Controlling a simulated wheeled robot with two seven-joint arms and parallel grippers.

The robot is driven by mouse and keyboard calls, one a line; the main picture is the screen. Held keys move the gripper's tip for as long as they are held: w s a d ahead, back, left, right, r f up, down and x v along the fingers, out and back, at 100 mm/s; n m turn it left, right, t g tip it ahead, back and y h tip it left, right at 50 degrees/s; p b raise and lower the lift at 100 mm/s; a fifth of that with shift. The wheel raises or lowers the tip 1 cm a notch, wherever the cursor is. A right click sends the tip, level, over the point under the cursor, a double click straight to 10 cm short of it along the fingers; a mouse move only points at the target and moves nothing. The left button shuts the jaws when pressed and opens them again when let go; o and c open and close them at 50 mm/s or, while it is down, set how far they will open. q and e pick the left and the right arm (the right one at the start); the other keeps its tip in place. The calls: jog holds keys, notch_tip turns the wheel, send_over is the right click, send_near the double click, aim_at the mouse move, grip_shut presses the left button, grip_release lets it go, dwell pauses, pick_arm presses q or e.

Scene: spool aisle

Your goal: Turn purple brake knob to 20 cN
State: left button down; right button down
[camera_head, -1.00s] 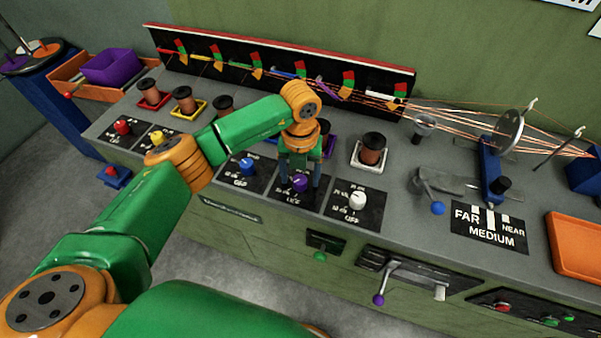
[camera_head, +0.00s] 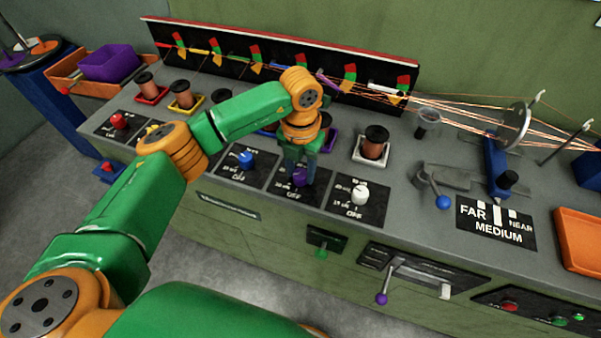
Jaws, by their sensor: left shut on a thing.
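The purple brake knob (camera_head: 299,177) sits on a black dial plate (camera_head: 285,192) with white markings, between the blue and white knobs. My left gripper (camera_head: 298,172) points down over it and is shut on the knob. The fingers cover part of the knob, so its pointer cannot be read. The 20 cN mark cannot be made out; "OFF" shows at the plate's lower edge. The purple tray (camera_head: 330,141) behind is mostly hidden by my wrist. My right gripper is not in view.
The blue knob (camera_head: 246,159) is on the left and the white knob (camera_head: 360,193) on the right, both close. A copper spool in a white tray (camera_head: 372,158) stands behind the white knob. A blue-tipped lever (camera_head: 441,202) is farther right.

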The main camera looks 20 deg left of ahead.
aim_at(301, 173)
pick_arm(q)
jog(key=m+b, duration=0.2)
jog(key=m, duration=0.2)
jog(key=shift+f+m+b, duration=0.15)
jog(key=shift+m+b, duration=1.05)
jog(key=shift+m, duration=1.4)
jog(key=shift+r, duration=0.2)
jog(key=shift+c, duration=2.1)
grip_release()
jog(key=shift+d, duration=0.1)
notch_tip(301, 173, up, 7)
jog(key=shift+r+b, duration=0.1)
jog(key=shift+b, duration=0.35)
